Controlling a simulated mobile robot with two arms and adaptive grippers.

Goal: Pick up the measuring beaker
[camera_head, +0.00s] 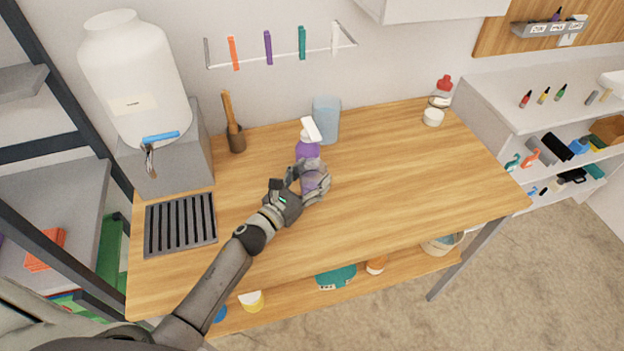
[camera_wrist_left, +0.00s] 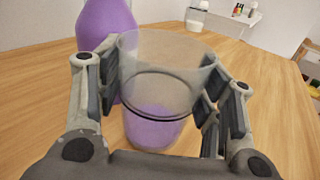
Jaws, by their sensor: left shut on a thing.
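The measuring beaker (camera_wrist_left: 160,75) is a clear cup with a dark ring around it and purple in its lower part. It stands upright between the fingers of my left gripper (camera_wrist_left: 158,88) in the left wrist view, with a finger against each side. In the head view my left gripper (camera_head: 314,181) is over the middle of the wooden table and mostly hides the beaker; only some purple (camera_head: 308,184) shows between the fingers. I cannot tell whether the beaker touches the table. My right gripper is not in view.
A purple bottle with a white top (camera_head: 307,149) stands just behind the beaker. A bluish clear container (camera_head: 326,119) is beyond it. A large white jug (camera_head: 135,80) and a drain grate (camera_head: 180,224) are at left.

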